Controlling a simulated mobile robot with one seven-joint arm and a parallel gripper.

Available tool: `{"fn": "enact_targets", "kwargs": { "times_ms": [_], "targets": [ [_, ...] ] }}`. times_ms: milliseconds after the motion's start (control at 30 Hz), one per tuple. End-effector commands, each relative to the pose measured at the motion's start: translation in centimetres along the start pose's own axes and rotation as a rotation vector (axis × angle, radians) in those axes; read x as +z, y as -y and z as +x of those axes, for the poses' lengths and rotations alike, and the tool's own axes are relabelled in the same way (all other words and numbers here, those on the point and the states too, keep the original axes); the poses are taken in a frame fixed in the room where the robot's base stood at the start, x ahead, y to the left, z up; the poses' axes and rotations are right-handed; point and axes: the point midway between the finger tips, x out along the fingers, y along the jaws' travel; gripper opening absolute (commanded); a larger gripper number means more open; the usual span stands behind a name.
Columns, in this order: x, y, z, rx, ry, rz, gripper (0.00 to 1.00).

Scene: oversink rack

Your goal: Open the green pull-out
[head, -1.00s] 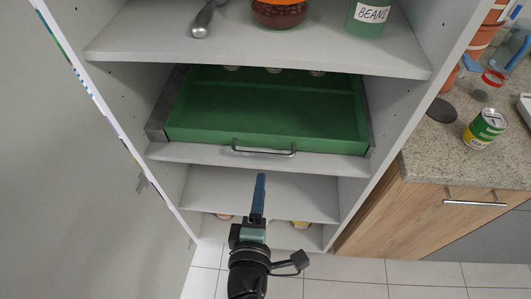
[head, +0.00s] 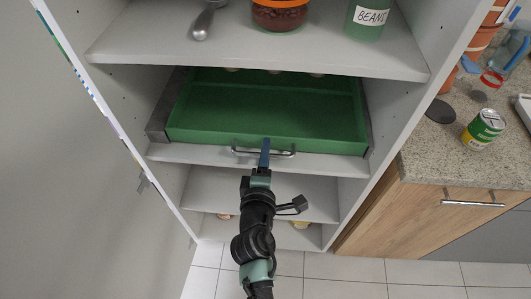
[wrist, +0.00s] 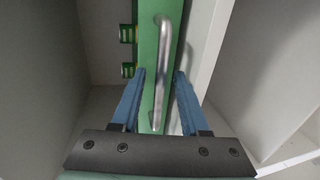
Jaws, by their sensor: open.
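The green pull-out (head: 262,110) is a shallow green tray in the tall white cabinet, seen in the head view with a grey metal bar handle (head: 246,151) on its front. In the wrist view the handle (wrist: 161,75) runs lengthwise between the two blue fingers, and the green front (wrist: 171,45) lies behind it. In the wrist view my gripper (wrist: 158,82) is open, with one finger on each side of the handle and gaps between.
Shelves lie above and below the pull-out; the upper one (head: 262,55) holds jars and a metal utensil. A counter (head: 430,140) with a can (head: 483,129) and a wooden drawer front (head: 425,215) stands to the right. Tiled floor lies below.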

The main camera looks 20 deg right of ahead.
Motion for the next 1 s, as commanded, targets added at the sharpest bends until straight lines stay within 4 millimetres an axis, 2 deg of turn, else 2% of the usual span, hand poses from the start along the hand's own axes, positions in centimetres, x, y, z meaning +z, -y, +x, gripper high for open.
{"fn": "enact_targets", "kwargs": {
  "times_ms": [67, 300, 333, 1000],
  "targets": [
    [0.0, -0.01, -0.01, 0.0, 0.0, 0.0, 0.45],
    [0.0, -0.01, -0.03, 0.0, 0.0, 0.0, 0.02],
    [0.0, -0.01, -0.03, 0.0, 0.0, 0.0, 0.0],
    [-0.02, 0.01, -0.05, 0.0, 0.0, 0.0, 0.0]
  ]
}}
